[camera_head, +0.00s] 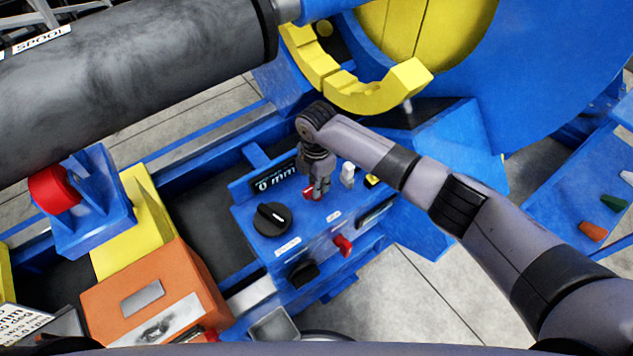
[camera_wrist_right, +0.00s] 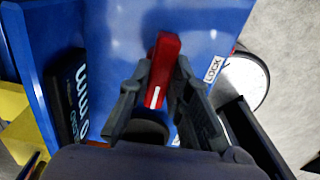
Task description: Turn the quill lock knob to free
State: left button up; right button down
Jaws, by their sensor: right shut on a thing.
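The red quill lock knob (camera_head: 309,194) sits on top of the blue control box (camera_head: 243,219). In the right wrist view the knob (camera_wrist_right: 166,50) is a red bar with a white pointer line, and a white label reading LOCK (camera_wrist_right: 214,69) is just right of it. My right gripper (camera_head: 319,189) reaches down over the box and is shut on the knob. In the right wrist view its two fingers (camera_wrist_right: 162,80) stand on either side of the bar. The gripper hides part of the knob in the head view. My left gripper is in neither view.
A display reading 0 mm (camera_head: 275,180) stands behind the knob. A black dial (camera_head: 272,220) is to its left. A white switch (camera_head: 347,175) is close on the right, and another red handle (camera_head: 343,245) is on the front face. The large grey spool (camera_head: 130,75) lies at upper left.

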dwell(0.3)
jog(key=c, duration=1.5)
grip_release()
jog(key=shift+r, duration=0.1)
notch_tip(320, 180, up, 12)
jog(key=shift+f, duration=0.1)
